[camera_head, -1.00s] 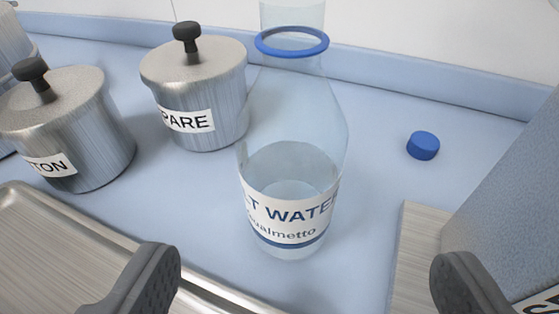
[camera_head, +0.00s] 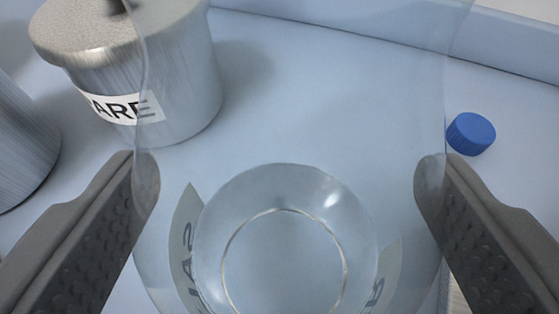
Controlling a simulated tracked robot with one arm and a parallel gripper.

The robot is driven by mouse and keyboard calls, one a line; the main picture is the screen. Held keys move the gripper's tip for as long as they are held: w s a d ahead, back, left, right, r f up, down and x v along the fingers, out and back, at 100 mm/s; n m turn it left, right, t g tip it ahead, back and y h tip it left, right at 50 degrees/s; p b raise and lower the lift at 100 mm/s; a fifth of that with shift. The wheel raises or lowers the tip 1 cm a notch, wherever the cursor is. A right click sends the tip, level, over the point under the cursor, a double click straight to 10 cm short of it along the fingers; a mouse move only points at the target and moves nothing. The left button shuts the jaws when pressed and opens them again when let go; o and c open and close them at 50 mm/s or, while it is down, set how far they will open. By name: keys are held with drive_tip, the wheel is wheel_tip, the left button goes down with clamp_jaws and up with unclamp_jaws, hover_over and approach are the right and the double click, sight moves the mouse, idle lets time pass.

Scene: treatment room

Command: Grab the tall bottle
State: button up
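The tall bottle (camera_head: 285,235) is clear and fills the middle of the view, very close to the camera. I look down through its glass to the round base, and parts of its label show reversed at both sides. Its neck and blue ring are out of view. My gripper (camera_head: 287,175) is open, with one dark grey finger at each side of the bottle. The fingertips overlap the edges of the glass in the picture. I cannot tell whether they touch it.
A lidded metal pot (camera_head: 175,85) stands close behind the left finger. Part of another metal pot (camera_head: 20,145) shows at the left edge. A blue cap (camera_head: 470,133) lies on the pale blue counter (camera_head: 330,75) at the right. The counter behind the bottle is clear.

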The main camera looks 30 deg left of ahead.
drive_tip(key=shift+w+a+f, duration=0.1)
drive_tip(key=shift+w+a, duration=0.05)
drive_tip(key=shift+w, duration=0.05)
drive_tip(key=c, duration=1.2)
drive_tip(key=shift+r, duration=0.25)
